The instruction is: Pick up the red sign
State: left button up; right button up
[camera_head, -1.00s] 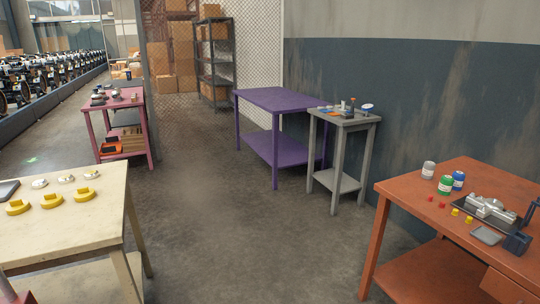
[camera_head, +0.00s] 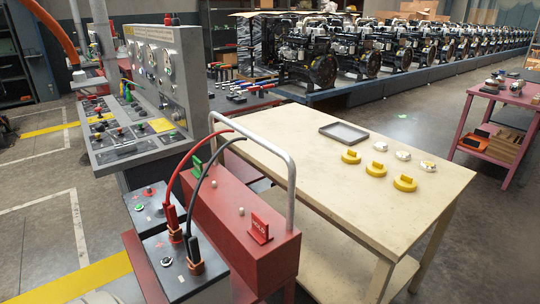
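The small red sign (camera_head: 260,229) stands upright on the near right end of a long red box (camera_head: 232,215) in the head view. It has pale lettering on its face. A similar green sign (camera_head: 197,167) stands near the box's far left end. A tall grey bar handle (camera_head: 291,185) arches over the box and rises close beside the red sign. Neither of my grippers is in view.
Red and black cables with clamps (camera_head: 193,250) run to batteries (camera_head: 180,265) left of the box. A grey control console (camera_head: 135,145) stands behind. A cream table (camera_head: 300,150) with a grey tray (camera_head: 344,132) and yellow parts (camera_head: 376,169) is right. Engines (camera_head: 310,55) line the back.

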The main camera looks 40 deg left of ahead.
aim_at(259, 231)
jog(key=i+l+u, duration=0.15)
jog(key=u, duration=0.3)
jog(key=i+l+u, duration=0.3)
jog(key=u, duration=0.2)
jog(key=i+l+u, duration=0.25)
jog(key=u, duration=0.2)
jog(key=i+l+u, duration=0.1)
jog(key=l+u, duration=0.4)
